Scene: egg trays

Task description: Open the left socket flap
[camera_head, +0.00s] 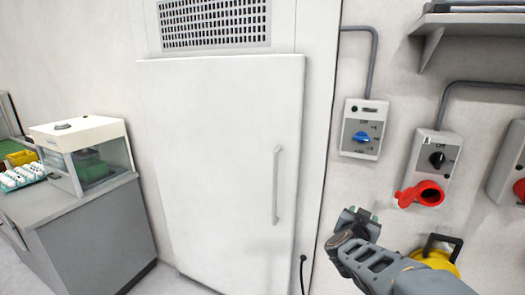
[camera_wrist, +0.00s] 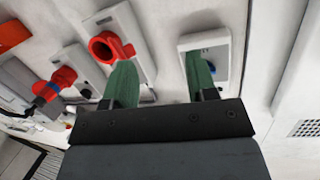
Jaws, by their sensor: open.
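The left red socket (camera_head: 430,195) sits at the bottom of a grey wall box with a black dial. Its red flap (camera_head: 405,197) sticks out to the left, and a dark round opening shows. In the wrist view the red socket (camera_wrist: 103,46) is at upper left, with its dark opening visible. My gripper (camera_head: 360,218) is open and empty, left of and a little below the socket in the head view. Its green fingers (camera_wrist: 160,80) are spread in the wrist view; the left one overlaps the socket's box, and I cannot tell whether they touch.
A wall box with a blue dial (camera_head: 362,137) is above my gripper. Another red socket (camera_head: 519,190) is at the right edge. A yellow object (camera_head: 436,260) is behind my arm. A white door (camera_head: 215,165) and a counter with an incubator (camera_head: 85,150) stand left.

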